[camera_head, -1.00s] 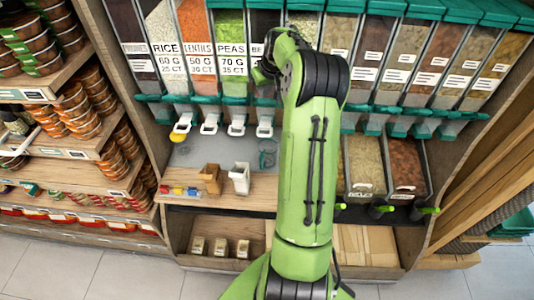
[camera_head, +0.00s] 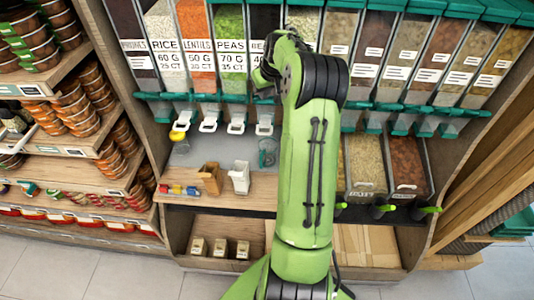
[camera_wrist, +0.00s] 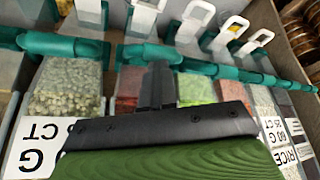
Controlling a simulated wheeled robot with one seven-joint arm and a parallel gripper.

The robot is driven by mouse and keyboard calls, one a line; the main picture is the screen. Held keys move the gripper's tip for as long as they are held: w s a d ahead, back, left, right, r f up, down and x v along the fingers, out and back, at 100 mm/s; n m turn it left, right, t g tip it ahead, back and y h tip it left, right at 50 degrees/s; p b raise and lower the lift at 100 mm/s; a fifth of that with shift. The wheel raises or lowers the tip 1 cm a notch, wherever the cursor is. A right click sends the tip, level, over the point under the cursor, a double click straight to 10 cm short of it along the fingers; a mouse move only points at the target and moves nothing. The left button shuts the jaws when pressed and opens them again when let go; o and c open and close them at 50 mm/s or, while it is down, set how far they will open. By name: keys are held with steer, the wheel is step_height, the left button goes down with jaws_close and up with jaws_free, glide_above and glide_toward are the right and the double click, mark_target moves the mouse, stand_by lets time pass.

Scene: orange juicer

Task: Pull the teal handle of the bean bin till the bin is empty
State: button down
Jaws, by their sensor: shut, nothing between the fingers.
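The bean bin (camera_head: 264,22) is a dark-filled dispenser in the row, right of the peas bin; its label, starting "BE", is partly covered by my arm. Teal parts run along the bottoms of the dispensers in the head view. My gripper (camera_wrist: 157,82) shows in the wrist view as dark fingers, shut and empty, close to the teal bar (camera_wrist: 145,53). Whether the fingers touch the teal handle I cannot tell. In the head view the fingertips are hidden. How full the bean bin is cannot be seen clearly.
The peas bin (camera_head: 229,25) is next to it on the left. A brown carton (camera_head: 210,180) and a white carton (camera_head: 240,178) stand on the counter (camera_head: 205,155). Open bins with scoops (camera_head: 427,210) are at the right. Shelves of cans (camera_head: 30,42) line the left.

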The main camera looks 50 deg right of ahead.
steer(key=shift+s+a+f+b, duration=0.1)
steer(key=shift+f+b, duration=0.15)
steer(key=shift+f, duration=0.1)
steer(key=shift+s+a+f+b, duration=0.1)
steer(key=shift+f+b, duration=0.1)
steer(key=shift+f, duration=0.15)
steer(key=shift+b+x, duration=0.6)
steer(key=shift+x, duration=0.15)
steer(key=shift+s+a+f+b, duration=0.15)
steer(key=shift+s+f+b, duration=0.1)
steer(key=shift+f+b, duration=0.55)
steer(key=r+p, duration=0.6)
steer(key=shift+w+d+r, duration=0.25)
steer(key=shift+d, duration=0.15)
steer(key=shift+f, duration=0.1)
steer(key=shift+f, duration=0.15)
